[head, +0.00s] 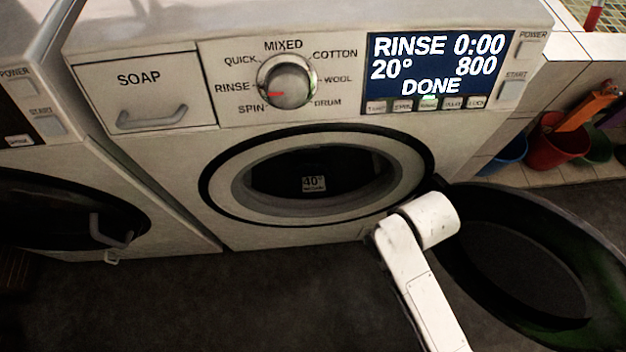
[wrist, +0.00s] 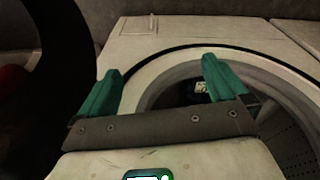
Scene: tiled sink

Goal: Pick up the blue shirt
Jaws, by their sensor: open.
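I cannot make out a blue shirt in either view. The washing machine (head: 330,210) has its round door (head: 590,235) swung open to the right. Its drum opening (head: 285,170) is dark inside, with a small pale "40°" label showing. In the wrist view, the drum opening's rim (wrist: 165,85) lies ahead of my gripper (wrist: 161,68). Its two green fingers are spread apart with nothing between them. The right finger overlaps the opening; the left one is over the machine's front. In the head view only my white arm shows, right of the opening, and the gripper is hidden.
A second machine (head: 90,190) with a dark round door stands close on the left. A red bucket (head: 557,140), a blue bucket (head: 510,150) and a green one (head: 597,148) stand at the back right. Dark floor (head: 220,300) in front is clear. The display reads "DONE".

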